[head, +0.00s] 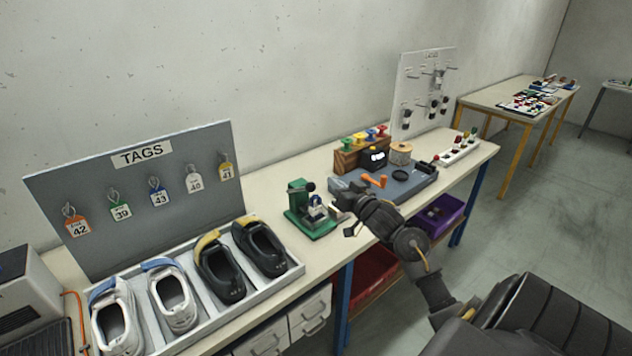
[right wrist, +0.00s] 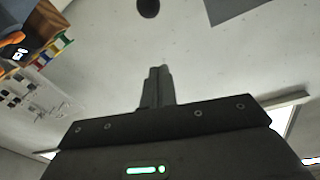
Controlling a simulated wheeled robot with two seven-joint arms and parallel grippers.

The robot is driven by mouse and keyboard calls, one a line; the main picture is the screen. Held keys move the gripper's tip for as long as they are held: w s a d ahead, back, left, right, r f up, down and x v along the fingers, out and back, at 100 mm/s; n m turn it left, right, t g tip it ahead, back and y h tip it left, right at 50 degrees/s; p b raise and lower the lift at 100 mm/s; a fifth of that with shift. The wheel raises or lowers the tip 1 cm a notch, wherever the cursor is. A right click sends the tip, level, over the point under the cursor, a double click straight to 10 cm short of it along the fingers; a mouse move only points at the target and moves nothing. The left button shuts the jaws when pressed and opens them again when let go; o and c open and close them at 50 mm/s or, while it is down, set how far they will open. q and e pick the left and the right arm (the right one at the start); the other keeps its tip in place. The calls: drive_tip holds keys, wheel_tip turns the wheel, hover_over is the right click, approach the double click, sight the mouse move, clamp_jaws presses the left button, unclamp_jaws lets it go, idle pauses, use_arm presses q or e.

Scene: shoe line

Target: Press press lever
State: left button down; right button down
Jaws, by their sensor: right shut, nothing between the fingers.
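The green press (head: 312,222) stands on the bench in the head view, right of the shoe tray. Its lever, with a dark round knob (head: 310,187), sticks out near the top of the press. My right gripper (head: 338,208) is just right of the press, and its fingers point toward it. The gap between fingers and lever is hard to judge. In the right wrist view my right gripper (right wrist: 157,86) has its fingers together with nothing between them. A dark round shape (right wrist: 148,7) at the top edge there may be the knob. My left gripper is not in view.
A tray (head: 205,322) with two pairs of shoes is left of the press, before a tag board (head: 90,182). A blue-grey mat (head: 412,190) with an orange tool lies to the right. Spools and a peg board (head: 414,70) stand behind.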

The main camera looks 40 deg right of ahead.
drive_tip(key=p, duration=0.4)
hover_over(315, 188)
drive_tip(key=d, duration=0.1)
drive_tip(key=shift+w+a+f+p, duration=0.1)
drive_tip(key=shift+w+f+p, duration=0.1)
drive_tip(key=shift+f, duration=0.25)
drive_tip(key=shift+w+a+f+p, duration=0.1)
drive_tip(key=shift+f+p, duration=0.05)
drive_tip(key=shift+f, duration=0.25)
drive_tip(key=shift+s+a+f, duration=0.15)
drive_tip(key=shift+s+f, duration=0.05)
drive_tip(key=shift+f, duration=0.25)
drive_tip(key=shift+s+a+f, duration=0.1)
drive_tip(key=shift+s+f, duration=0.1)
drive_tip(key=shift+f, duration=0.25)
